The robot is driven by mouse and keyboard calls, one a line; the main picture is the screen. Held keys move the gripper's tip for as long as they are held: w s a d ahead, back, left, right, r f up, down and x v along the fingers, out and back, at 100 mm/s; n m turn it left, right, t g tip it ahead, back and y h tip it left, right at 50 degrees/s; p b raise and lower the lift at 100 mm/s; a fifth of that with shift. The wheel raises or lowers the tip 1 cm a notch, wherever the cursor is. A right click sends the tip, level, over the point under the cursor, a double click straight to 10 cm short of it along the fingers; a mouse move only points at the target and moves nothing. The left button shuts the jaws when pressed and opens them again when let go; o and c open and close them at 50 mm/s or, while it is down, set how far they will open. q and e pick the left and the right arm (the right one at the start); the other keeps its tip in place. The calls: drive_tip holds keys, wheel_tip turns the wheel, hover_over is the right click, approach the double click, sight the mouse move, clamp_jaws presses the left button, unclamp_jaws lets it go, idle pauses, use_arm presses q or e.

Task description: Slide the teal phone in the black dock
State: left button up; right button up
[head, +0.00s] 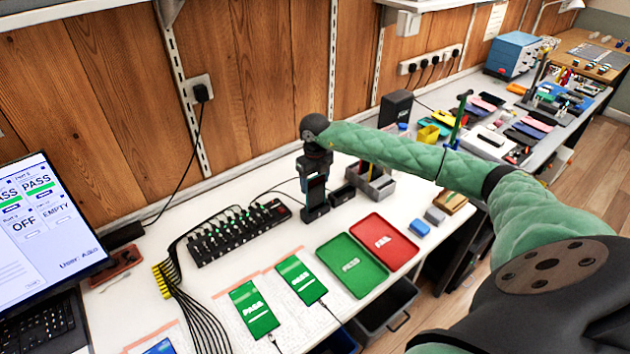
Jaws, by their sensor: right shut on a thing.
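My right gripper (315,188) points down at the back of the white bench, and my green-sleeved arm reaches it from the right. It is shut on a narrow upright thing, taken to be the teal phone; its teal colour is not clear from here. A low dark block (316,214) is right beneath the gripper. I cannot tell whether this is the black dock or part of the gripper, nor whether the phone is in a dock. Another small black block (342,194) stands just to the right. My left gripper is not in view.
A green tray (351,265) and a red tray (384,242) lie in front of the gripper. Two phones with green PASS screens (254,308) (302,280) lie on paper at front. A black multi-port hub (238,233) is left; a grey organiser (376,187) is close right.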

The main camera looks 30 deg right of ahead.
drive_tip(key=shift+f, duration=0.2)
idle(0.5)
drive_tip(key=shift+f+b, duration=0.4)
drive_tip(key=shift+b, duration=0.1)
drive_tip(key=shift+f, duration=0.15)
drive_tip(key=o, duration=1.5)
drive_tip(key=shift+c, duration=0.2)
drive_tip(key=shift+r+p, duration=0.8)
drive_tip(key=shift+r, duration=2.75)
